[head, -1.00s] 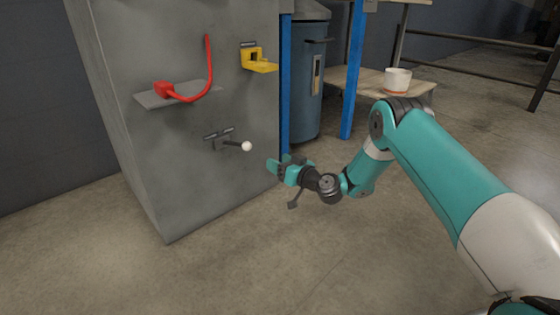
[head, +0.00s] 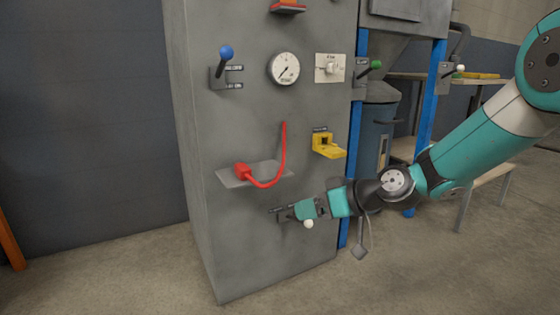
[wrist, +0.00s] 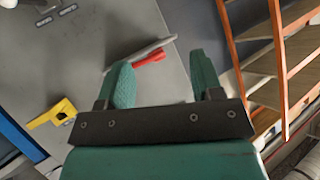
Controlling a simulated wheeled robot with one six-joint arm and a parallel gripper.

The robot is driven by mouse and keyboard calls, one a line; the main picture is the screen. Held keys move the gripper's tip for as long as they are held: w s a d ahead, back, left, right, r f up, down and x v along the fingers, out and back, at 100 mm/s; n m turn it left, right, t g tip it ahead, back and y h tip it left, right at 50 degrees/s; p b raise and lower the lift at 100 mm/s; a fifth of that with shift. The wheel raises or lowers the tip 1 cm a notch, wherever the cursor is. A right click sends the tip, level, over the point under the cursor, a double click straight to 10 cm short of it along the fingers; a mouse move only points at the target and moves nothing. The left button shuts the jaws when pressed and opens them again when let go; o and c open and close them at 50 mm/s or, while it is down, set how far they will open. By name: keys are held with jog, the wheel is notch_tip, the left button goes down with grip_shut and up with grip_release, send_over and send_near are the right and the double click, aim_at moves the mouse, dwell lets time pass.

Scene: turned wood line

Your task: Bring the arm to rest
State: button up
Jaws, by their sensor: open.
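My gripper (head: 305,210) is open, its teal fingers in front of the grey cabinet face. In the head view it overlaps the lever with a white knob (head: 308,224), which shows just below the fingers; whether they touch cannot be told. In the wrist view my gripper (wrist: 162,76) has its two teal fingers spread, with nothing seen held between them. My arm reaches in from the right, bent at the elbow.
The grey cabinet (head: 240,225) carries a red handle (head: 243,171) on a small shelf, a yellow bracket (head: 327,146), a gauge (head: 284,68) and a blue-knobbed lever (head: 226,53). Blue posts and a bin (head: 373,135) stand right. The floor in front is clear.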

jog(key=s+d+r+g+h+p, duration=0.1)
jog(key=s+r+g+h+p, duration=0.1)
jog(key=s+r, duration=0.45)
jog(key=s+r+g+h+p, duration=0.1)
jog(key=s+r+g+p, duration=0.2)
jog(key=s, duration=0.6)
jog(key=s+d+r+m+g+h+p, duration=0.1)
jog(key=s+d+r+h+p, duration=0.15)
jog(key=s, duration=0.55)
jog(key=s+d+r+h+p, duration=0.1)
jog(key=s+d+r+p, duration=0.2)
jog(key=s, duration=0.5)
notch_tip(320, 180, up, 38)
jog(key=p, duration=3.6)
jog(key=shift+w+d+f+m, duration=0.15)
jog(key=shift+w+d+m, duration=0.05)
jog(key=shift+d+m, duration=0.15)
